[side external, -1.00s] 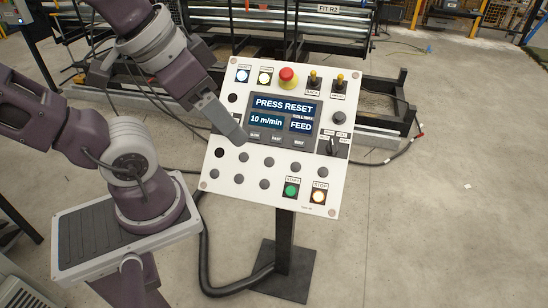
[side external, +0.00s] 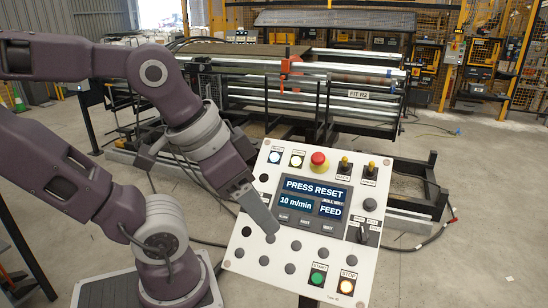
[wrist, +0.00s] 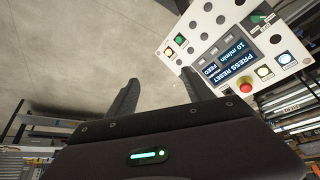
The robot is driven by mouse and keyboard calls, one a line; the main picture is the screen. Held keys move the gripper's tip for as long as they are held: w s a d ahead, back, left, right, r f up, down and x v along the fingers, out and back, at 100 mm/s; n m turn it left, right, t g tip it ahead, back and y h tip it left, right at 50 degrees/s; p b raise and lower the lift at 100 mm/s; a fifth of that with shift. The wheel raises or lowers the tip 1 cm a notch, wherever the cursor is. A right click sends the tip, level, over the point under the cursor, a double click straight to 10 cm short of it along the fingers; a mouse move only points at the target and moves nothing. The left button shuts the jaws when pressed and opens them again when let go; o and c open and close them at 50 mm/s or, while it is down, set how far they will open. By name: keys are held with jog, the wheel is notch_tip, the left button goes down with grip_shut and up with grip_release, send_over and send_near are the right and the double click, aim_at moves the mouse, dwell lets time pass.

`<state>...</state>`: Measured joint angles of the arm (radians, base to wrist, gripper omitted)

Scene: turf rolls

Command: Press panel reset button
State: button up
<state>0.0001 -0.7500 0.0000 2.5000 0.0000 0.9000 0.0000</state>
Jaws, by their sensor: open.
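The control panel (side external: 251,260) is a white plate tilted on a post, with a screen (side external: 318,203) reading "PRESS RESET", "10 m/min" and "FEED". At its top left is a blue-lit button (side external: 274,157) beside a white-lit button (side external: 296,161); their labels are too small to read surely. My gripper (side external: 272,229) overlaps the panel at the screen's lower left in the side view; contact cannot be told. In the wrist view my gripper (wrist: 158,76) has two spread, empty fingers, with the panel (wrist: 178,58) beyond to the upper right. The blue-lit button (wrist: 286,58) shows there too.
The panel also carries a red mushroom button (side external: 319,161), two toggles, a rotary switch (side external: 363,235), a green button (side external: 318,278) and a lit stop button (side external: 346,286). A roller machine (side external: 345,97) stands behind. Open floor (side external: 470,230) lies to the right.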

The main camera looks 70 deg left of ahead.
grip_shut()
dwell(1.6)
